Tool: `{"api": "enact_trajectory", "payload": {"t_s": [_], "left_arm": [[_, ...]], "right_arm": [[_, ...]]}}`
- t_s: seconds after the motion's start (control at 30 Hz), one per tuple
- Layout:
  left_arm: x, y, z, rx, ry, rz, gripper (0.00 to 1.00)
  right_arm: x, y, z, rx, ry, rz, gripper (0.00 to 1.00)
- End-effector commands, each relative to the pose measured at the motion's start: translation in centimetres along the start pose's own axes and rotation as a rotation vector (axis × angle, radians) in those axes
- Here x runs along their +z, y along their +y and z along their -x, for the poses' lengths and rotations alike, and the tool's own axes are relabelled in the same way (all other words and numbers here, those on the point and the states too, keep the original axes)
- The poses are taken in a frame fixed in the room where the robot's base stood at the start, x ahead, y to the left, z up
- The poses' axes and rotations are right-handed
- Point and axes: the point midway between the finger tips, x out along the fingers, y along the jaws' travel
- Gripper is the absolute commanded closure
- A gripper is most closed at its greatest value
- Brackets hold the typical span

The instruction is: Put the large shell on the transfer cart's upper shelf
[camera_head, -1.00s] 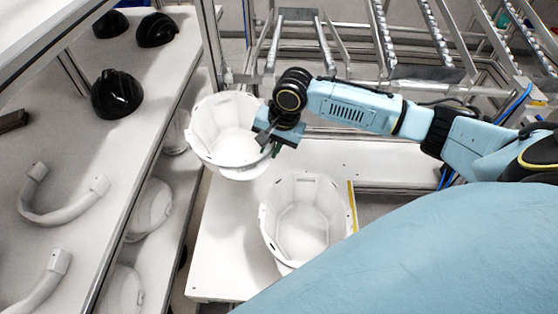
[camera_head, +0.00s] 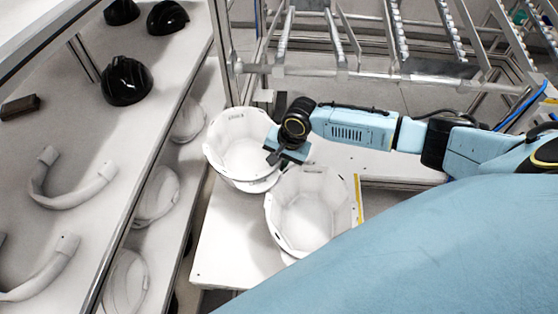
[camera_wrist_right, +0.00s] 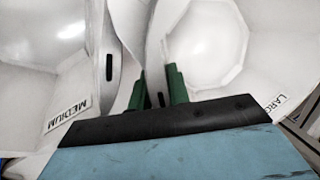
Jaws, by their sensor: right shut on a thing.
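My right gripper (camera_head: 277,152) is shut on the near-right rim of the large shell (camera_head: 235,150), a white, bowl-like shell that stands open side up. In the right wrist view the fingers (camera_wrist_right: 160,88) pinch a white rim, with the large shell (camera_wrist_right: 215,50) and its partly cut-off label on the right. The medium shell (camera_head: 308,212), labelled MEDIUM, sits on the white shelf (camera_head: 225,260); it also shows in the wrist view (camera_wrist_right: 45,65). The large shell is behind and left of it, very close to it. I cannot tell whether its base touches the shelf. My left gripper is out of view.
A rack (camera_head: 128,185) on the left holds black shells (camera_head: 126,80), white curved parts (camera_head: 55,185) and more white shells on a lower level. Its upright post stands close to the large shell. A metal roller frame (camera_head: 350,70) is behind. The shelf's front left is bare.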

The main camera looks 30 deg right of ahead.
Motion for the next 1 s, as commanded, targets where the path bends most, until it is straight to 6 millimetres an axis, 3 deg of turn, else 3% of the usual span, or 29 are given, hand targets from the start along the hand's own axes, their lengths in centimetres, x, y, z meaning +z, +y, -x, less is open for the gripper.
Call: {"api": "enact_trajectory", "payload": {"t_s": [0.1,0.13,0.27,0.67,1.0], "left_arm": [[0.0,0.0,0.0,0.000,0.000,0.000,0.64],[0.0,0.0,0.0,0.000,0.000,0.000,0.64],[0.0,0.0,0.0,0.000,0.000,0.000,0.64],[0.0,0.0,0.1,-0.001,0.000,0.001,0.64],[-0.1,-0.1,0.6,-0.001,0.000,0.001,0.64]], "right_arm": [[0.0,-0.1,-0.2,-0.004,0.000,0.000,1.00],[0.0,0.0,-0.2,-0.001,0.000,0.000,0.78],[0.0,0.1,-0.2,0.000,0.000,0.000,0.61],[-0.1,0.0,0.6,-0.001,0.001,0.000,0.60],[-0.1,0.0,7.4,-0.002,0.001,0.001,0.60]]}}
